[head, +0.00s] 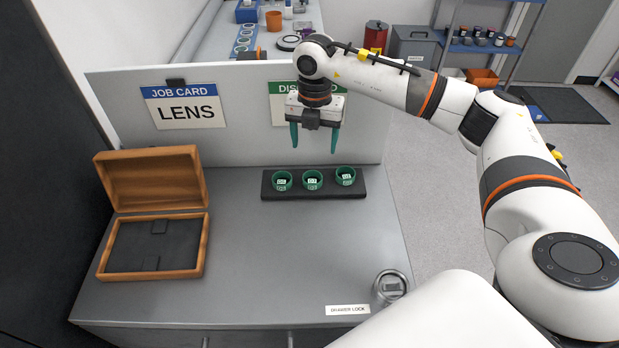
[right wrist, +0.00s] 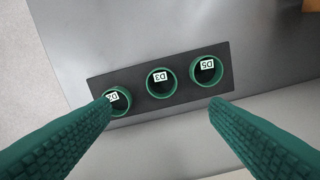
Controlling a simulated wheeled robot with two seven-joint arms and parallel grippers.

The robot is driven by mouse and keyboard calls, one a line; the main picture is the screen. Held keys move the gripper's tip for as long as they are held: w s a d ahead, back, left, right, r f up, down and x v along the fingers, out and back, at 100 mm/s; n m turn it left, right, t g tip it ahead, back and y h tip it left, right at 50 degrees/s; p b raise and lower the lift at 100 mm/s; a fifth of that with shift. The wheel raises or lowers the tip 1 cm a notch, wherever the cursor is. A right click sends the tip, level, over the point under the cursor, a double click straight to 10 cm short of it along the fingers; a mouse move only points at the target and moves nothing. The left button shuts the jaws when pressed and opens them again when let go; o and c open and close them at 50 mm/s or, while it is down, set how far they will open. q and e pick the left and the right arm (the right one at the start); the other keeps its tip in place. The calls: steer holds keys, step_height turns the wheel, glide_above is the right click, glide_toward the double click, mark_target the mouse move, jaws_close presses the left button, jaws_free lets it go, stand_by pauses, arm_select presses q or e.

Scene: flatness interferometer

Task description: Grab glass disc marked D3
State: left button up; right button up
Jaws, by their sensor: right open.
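The disc marked D3 (right wrist: 161,83) is the middle of three green-rimmed round pieces with dark centres and white tags. It stands in the middle of the black rack in the head view (head: 312,181), where its tag is too small to read. In the right wrist view, the piece tagged D5 (right wrist: 206,71) is to its right and the one tagged D2 (right wrist: 117,100) to its left. My right gripper (head: 314,148) is open and empty above and behind the rack, its green fingers pointing down. The wrist view (right wrist: 160,103) shows its fingers spread below D3. My left gripper is not in view.
The black rack (head: 355,191) lies on the grey bench. An open wooden case (head: 205,246) with a dark lining stands at the left. A metal cylinder (head: 391,286) is at the front right, near a drawer lock label (head: 347,310). A panel (head: 240,130) with cards stands behind.

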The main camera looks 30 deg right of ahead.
steer(key=p, duration=0.2)
glide_above(313, 178)
step_height(313, 178, down, 6)
steer(key=shift+d+r, duration=0.1)
step_height(313, 178, down, 4)
steer(key=shift+f+p, duration=0.1)
steer(key=shift+p, duration=0.9)
steer(key=shift+w+f, duration=0.1)
steer(key=shift+f, duration=0.55)
steer(key=c, duration=1.1)
